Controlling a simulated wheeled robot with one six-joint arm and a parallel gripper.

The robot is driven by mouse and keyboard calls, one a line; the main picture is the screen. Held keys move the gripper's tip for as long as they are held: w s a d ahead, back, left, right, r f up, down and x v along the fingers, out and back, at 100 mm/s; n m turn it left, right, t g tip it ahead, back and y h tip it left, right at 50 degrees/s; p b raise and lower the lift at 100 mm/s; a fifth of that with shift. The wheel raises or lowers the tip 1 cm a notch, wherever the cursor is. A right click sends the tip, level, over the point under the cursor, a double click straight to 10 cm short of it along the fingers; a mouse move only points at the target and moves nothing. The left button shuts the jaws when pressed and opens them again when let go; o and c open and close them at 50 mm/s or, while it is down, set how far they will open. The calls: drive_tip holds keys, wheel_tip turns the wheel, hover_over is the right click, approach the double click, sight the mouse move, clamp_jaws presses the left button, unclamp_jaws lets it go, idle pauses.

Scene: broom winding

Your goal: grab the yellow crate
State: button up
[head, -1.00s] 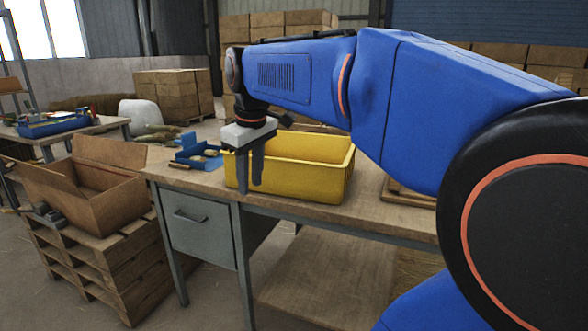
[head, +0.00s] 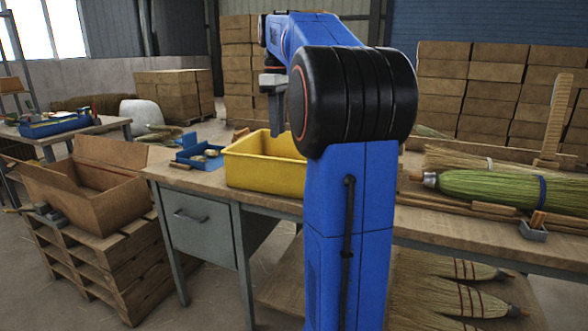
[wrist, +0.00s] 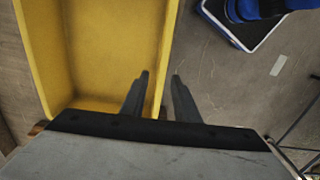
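The yellow crate (head: 262,176) sits on the workbench, upright and looking empty where I can see inside. My arm hides its right part in the head view. My gripper (head: 276,134) points down over the crate, its fingertips seeming to be above the near rim. In the wrist view the crate (wrist: 95,55) fills the left side. My gripper (wrist: 160,76) is open there, with the crate's long near wall running between the two fingers. One finger is on the inner side, the other on the outer side. I see no contact with the wall.
The wooden workbench (head: 206,181) also bears a small blue tray (head: 200,155) left of the crate. A green broom (head: 500,188) lies to the right. An open cardboard box (head: 95,190) stands on pallets at left. My blue base shows beyond the bench edge in the wrist view.

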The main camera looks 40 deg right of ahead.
sight(294, 161)
wheel_tip(294, 161, down, 10)
drive_tip(key=shift+r, duration=0.15)
drive_tip(key=shift+s+a+f, duration=0.1)
drive_tip(key=shift+s+f, duration=0.05)
drive_tip(key=shift+f, duration=2.5)
clamp_jaws()
drive_tip(key=shift+r, duration=0.1)
